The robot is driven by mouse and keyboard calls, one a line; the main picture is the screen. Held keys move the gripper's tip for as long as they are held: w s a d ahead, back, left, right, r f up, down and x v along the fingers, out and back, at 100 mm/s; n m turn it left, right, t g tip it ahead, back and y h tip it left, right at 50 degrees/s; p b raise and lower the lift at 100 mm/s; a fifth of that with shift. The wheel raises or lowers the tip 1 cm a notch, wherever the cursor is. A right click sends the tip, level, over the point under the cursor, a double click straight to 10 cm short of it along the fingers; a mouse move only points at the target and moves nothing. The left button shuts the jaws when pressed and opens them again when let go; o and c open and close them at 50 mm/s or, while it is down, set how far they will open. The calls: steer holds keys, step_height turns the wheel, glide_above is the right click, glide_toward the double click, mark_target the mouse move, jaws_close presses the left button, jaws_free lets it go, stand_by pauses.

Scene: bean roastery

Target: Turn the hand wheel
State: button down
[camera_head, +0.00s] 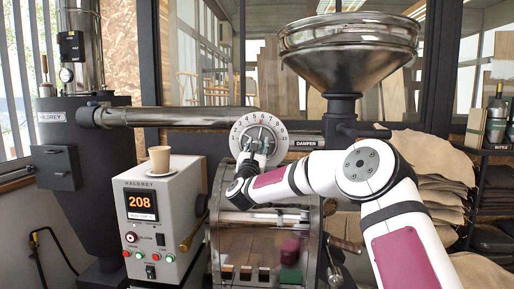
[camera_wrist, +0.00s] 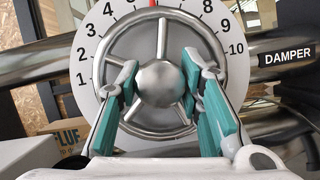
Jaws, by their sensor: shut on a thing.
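The hand wheel is a metal ring with spokes and a round hub, in front of a white numbered dial (camera_head: 279,118) on the pipe. In the wrist view the hand wheel (camera_wrist: 125,38) fills the middle, and a red mark shows at the top of its dial (camera_wrist: 88,47). My gripper (camera_head: 262,148) reaches the wheel from below in the head view. In the wrist view its teal-padded fingers (camera_wrist: 160,85) stand inside the rim, one on each side of the hub, and are shut on the wheel. Part of the lower rim is hidden behind my gripper.
A "DAMPER" label (camera_head: 305,143) sits right of the dial. A metal hopper (camera_head: 348,55) stands above right. A control box (camera_head: 158,222) reading 208, with a cup (camera_head: 159,159) on top, stands at lower left. Sacks (camera_head: 428,165) are piled at right.

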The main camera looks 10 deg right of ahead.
steer(key=shift+m, duration=0.6)
steer(key=c, duration=1.1)
jaws_free()
steer(key=v, duration=1.2)
steer(key=shift+a, duration=0.1)
